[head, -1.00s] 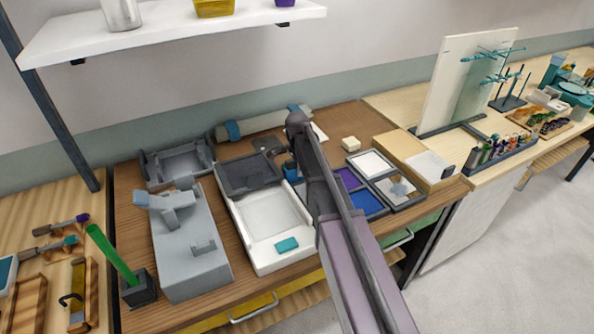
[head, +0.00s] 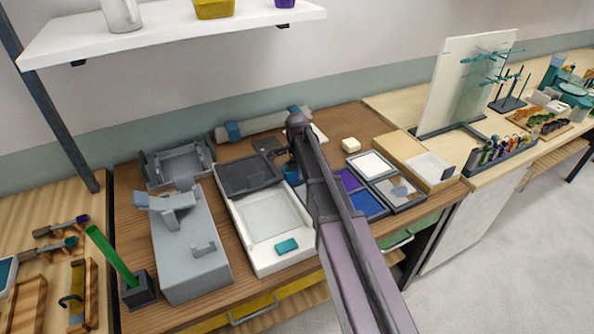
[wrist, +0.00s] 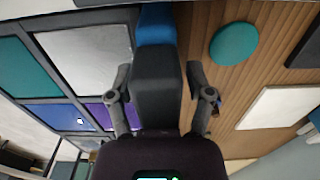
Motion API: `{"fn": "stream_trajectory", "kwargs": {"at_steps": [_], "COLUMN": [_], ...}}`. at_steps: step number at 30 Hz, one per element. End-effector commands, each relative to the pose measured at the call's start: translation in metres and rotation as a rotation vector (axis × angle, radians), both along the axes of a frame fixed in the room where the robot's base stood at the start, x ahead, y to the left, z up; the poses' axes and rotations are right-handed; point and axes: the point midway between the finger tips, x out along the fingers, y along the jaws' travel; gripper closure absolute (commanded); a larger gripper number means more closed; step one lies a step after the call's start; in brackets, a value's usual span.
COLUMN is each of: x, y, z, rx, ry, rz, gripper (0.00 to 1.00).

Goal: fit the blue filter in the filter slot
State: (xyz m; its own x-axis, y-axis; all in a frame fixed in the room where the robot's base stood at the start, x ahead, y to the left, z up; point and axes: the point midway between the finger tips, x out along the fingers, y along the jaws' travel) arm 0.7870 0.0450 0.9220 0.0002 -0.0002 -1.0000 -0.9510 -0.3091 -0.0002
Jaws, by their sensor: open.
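A blue filter (head: 367,204) lies flat in the dark rack beside a purple one (head: 348,179). The blue panel (wrist: 50,117) also shows at the left of the wrist view. My gripper (wrist: 163,97) is open, its fingers apart on either side of a dark grey block (wrist: 156,85) with a blue end (wrist: 155,27). I cannot tell whether the fingers touch the block. In the head view my arm hides most of this spot. A grey instrument (head: 188,240) stands left of a white tray unit (head: 268,220); I cannot tell which part is the filter slot.
A white panel (head: 371,164) and a clear-looking one (head: 398,188) share the rack. A teal disc (wrist: 235,45) lies on the wooden bench near my gripper. A cream block (head: 350,144) sits behind the rack. A green rod (head: 112,255) stands in a dark holder at left.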

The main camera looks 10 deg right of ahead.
Motion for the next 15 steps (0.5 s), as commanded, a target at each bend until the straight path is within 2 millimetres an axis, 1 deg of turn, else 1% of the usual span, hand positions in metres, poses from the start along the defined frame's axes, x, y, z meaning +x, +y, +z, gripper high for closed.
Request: {"fn": "stream_trajectory", "kwargs": {"at_steps": [15], "x": [0.0], "y": [0.0], "z": [0.038], "rx": [0.0], "ry": [0.0], "rz": [0.0], "gripper": [0.33]}}
